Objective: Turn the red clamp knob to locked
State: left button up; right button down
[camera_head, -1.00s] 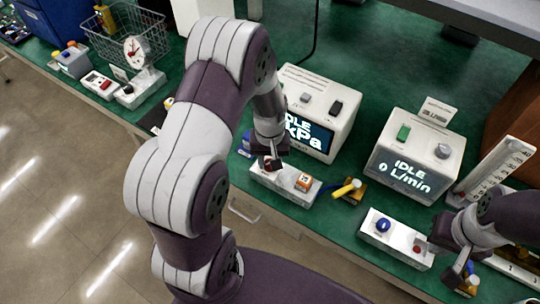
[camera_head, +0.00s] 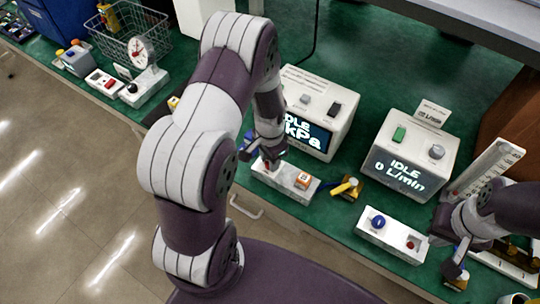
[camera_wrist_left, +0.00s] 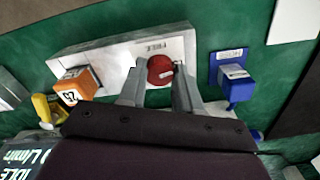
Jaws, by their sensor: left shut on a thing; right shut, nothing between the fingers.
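The red clamp knob (camera_wrist_left: 160,69) is round and sits on a white block (camera_wrist_left: 112,63) with a small label behind it. My left gripper (camera_wrist_left: 158,88) has its fingers on either side of the knob and is shut on it. In the head view the left gripper (camera_head: 270,162) is at the left part of this white block (camera_head: 284,188), and mostly hides the knob. My right gripper (camera_head: 454,265) is shut and empty at the lower right, beside another white block.
An orange cube (camera_head: 303,181) is on the same block. A yellow-handled part (camera_head: 346,187) lies to its right; a blue part (camera_wrist_left: 235,80) is close beside the left gripper. Two pump units (camera_head: 318,112) (camera_head: 408,157) stand behind. The right block (camera_head: 392,238) carries blue and red controls.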

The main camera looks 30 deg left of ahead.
pick_arm(q)
jog(key=shift+w+r+m, duration=0.1)
jog(key=shift+w+m, duration=0.05)
jog(key=shift+m, duration=0.95)
jog(key=shift+p, duration=0.3)
jog(key=o, duration=1)
jog(key=shift+o, duration=0.2)
notch_tip(320, 180, up, 13)
jog(key=shift+f, duration=0.2)
